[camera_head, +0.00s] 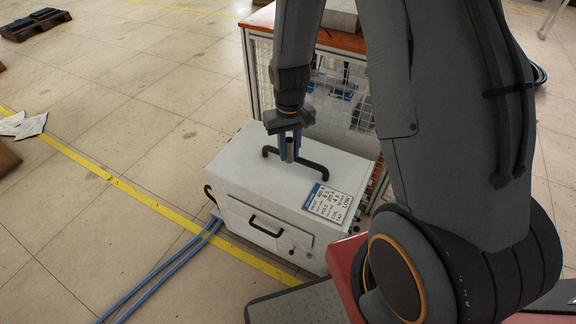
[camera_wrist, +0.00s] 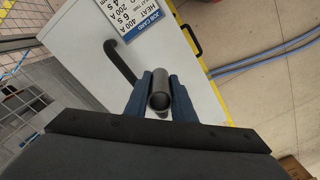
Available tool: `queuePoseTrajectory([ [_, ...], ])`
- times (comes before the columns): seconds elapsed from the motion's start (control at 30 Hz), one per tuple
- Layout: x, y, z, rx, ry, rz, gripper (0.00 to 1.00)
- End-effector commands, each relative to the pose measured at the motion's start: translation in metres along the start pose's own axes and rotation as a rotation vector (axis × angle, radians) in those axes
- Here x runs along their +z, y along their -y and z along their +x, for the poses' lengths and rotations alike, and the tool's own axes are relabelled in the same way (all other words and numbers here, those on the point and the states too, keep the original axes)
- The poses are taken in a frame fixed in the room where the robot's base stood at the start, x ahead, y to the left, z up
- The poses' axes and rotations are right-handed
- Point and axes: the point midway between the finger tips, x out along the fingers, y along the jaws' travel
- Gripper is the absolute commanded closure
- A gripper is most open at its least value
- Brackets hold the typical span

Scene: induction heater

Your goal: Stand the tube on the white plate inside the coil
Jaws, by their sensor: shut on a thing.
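My gripper (camera_head: 289,146) is above the top of a white box-shaped heater unit (camera_head: 230,170), with its two blue fingers closed on a grey metal tube (camera_head: 290,153). In the wrist view the hollow round end of the tube (camera_wrist: 160,101) shows between the fingers (camera_wrist: 161,88). The tube looks about upright in the head view. It overlaps the black handle on the unit's top in the picture; I cannot tell the height between them. I make out neither the coil nor the white plate in either view.
A black handle (camera_head: 313,165) stands up from the unit's top, close to my gripper. A job card (camera_head: 328,202) lies on the top's right side. A mesh-sided bench with an orange top (camera_head: 342,39) stands behind. Blue hoses (camera_head: 165,270) run over the floor at left.

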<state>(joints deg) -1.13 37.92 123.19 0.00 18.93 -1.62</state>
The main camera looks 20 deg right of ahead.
Motion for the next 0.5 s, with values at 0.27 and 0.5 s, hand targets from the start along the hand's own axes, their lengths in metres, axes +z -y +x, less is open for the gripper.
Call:
queuePoseTrajectory([
  [0.27,-0.033,0.009,0.021,0.0,-0.004,-0.051,1.0],
  [0.5,-0.038,0.012,0.033,0.0,0.002,-0.065,1.0],
])
